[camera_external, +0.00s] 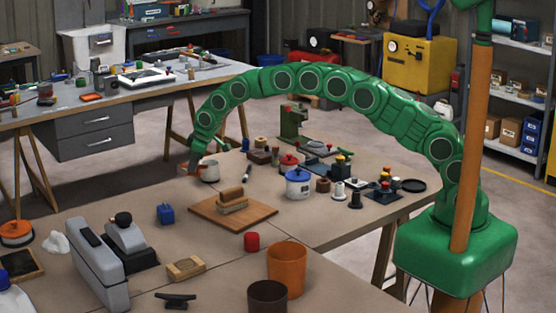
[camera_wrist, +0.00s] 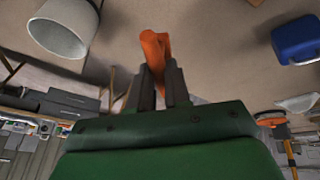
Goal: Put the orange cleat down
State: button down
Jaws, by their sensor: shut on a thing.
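The orange cleat (camera_wrist: 155,48) is between the fingertips of my gripper (camera_wrist: 161,84) in the wrist view. My gripper is shut on it, and the fingers hide its near end. In the external view my gripper (camera_external: 197,162) hangs at the far left edge of the brown table (camera_external: 215,262), just left of a pale cup (camera_external: 211,172). The cleat is only a small orange patch there. I cannot tell whether it touches the table top.
The pale cup also shows in the wrist view (camera_wrist: 60,30). A blue box (camera_external: 165,213) stands nearer the camera. Bare table lies between the blue box and the board.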

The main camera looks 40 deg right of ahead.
jog(key=shift+w+a+f, duration=0.25)
jog(key=shift+w+f, duration=0.25)
jog(key=shift+f, duration=0.2)
jog(key=shift+w+a+f, duration=0.25)
jog(key=shift+w+f, duration=0.25)
jog(key=shift+f, duration=0.15)
jog(key=shift+w+a+f, duration=0.25)
jog(key=shift+w+f, duration=0.25)
jog(key=shift+f, duration=0.2)
notch_tip(320, 180, down, 3)
jog(key=shift+w+f, duration=0.1)
jog(key=shift+f, duration=0.05)
jog(key=c, duration=1.1)
grip_release()
